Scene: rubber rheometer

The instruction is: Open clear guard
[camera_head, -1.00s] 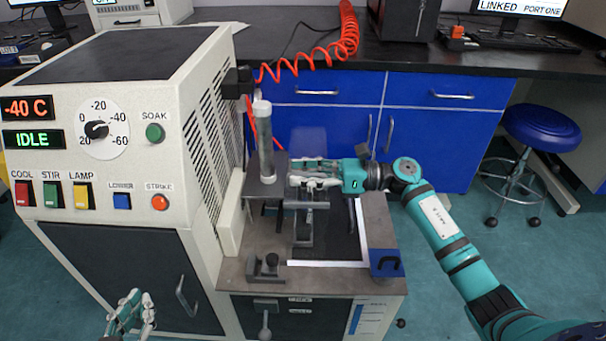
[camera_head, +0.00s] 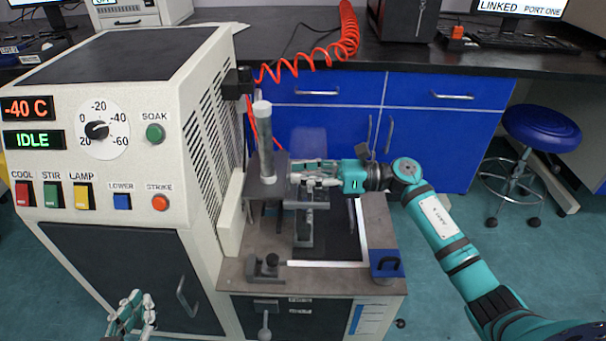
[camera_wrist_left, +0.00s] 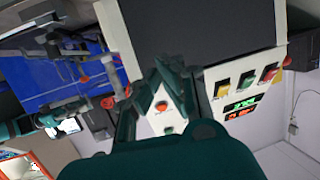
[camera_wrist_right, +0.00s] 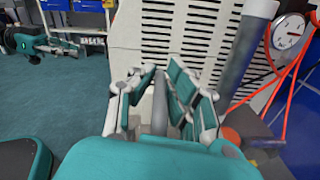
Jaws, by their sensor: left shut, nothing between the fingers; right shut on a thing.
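A faint see-through panel, which looks like the clear guard (camera_head: 309,143), stands behind my right gripper; its edges are hard to make out. My right gripper (camera_head: 300,173) is over the test bench, right of the upright grey cylinder. In the right wrist view its fingers are shut on a grey bar (camera_wrist_right: 160,105); whether this bar belongs to the guard, I cannot tell. My left gripper (camera_head: 138,306) is low at the front left, before the machine's dark lower door, shut and empty. It also shows in the left wrist view (camera_wrist_left: 163,75).
The control cabinet (camera_head: 110,95) fills the left, reading -40 C and IDLE. The grey cylinder (camera_head: 266,145) stands close left of my right gripper. A small grey fixture (camera_head: 264,268) and a blue block (camera_head: 387,264) sit on the bench front. A blue stool (camera_head: 541,128) stands right.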

